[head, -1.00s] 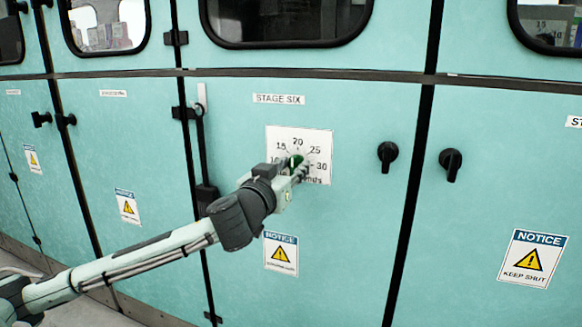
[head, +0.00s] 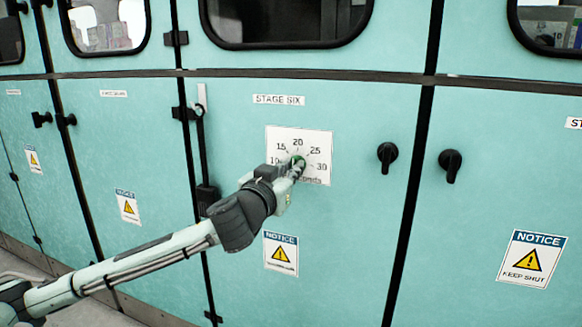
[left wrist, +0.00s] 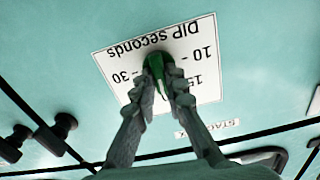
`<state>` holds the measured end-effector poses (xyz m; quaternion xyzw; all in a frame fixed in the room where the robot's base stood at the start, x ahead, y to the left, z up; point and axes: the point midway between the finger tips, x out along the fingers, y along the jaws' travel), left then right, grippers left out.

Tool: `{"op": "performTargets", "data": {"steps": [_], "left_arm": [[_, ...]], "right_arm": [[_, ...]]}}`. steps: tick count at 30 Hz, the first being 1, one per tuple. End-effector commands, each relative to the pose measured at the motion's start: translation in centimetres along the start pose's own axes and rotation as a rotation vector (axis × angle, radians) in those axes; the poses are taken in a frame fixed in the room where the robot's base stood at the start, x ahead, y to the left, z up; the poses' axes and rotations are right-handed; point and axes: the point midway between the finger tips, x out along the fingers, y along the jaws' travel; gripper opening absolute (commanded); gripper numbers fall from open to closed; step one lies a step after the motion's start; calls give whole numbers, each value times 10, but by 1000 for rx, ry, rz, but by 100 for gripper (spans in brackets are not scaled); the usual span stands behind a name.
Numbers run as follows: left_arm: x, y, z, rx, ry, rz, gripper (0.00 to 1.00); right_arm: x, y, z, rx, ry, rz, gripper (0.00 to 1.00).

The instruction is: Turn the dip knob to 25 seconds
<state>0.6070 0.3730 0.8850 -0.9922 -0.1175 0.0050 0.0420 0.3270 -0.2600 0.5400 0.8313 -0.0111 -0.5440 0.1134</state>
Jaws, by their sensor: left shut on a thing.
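The dip knob (head: 298,161) is green and sits in the middle of a white dial plate (head: 318,142) under the STAGE SIX label. The plate reads 10, 15, 20, 25 and 30 around the knob. My left gripper (head: 295,170) reaches in from the lower left and is shut on the knob. In the left wrist view the green knob (left wrist: 156,70) shows between the two fingers of my left gripper (left wrist: 166,92), with the dial plate (left wrist: 205,62) upside down behind it. The knob's pointer is mostly hidden, so I cannot tell its setting. My right gripper is not in view.
Black door handles (head: 387,156) and (head: 450,163) stand out from the teal cabinet doors to the right of the dial. A black latch rod (head: 201,150) runs down the left edge of this door. Notice stickers (head: 281,253) are flat on the doors.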

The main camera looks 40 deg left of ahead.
Motion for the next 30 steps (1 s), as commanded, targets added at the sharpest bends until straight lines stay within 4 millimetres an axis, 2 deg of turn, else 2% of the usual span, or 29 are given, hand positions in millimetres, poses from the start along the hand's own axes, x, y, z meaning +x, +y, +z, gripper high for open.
{"op": "performTargets", "data": {"steps": [4, 18, 30], "left_arm": [[0, 0, -2, 97, -1, -1, 0], [0, 2, -1, 484, -2, -1, 0], [0, 3, 0, 673, 0, -1, 0]], "right_arm": [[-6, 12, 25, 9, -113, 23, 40], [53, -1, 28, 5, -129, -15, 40], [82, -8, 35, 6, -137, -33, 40]]}}
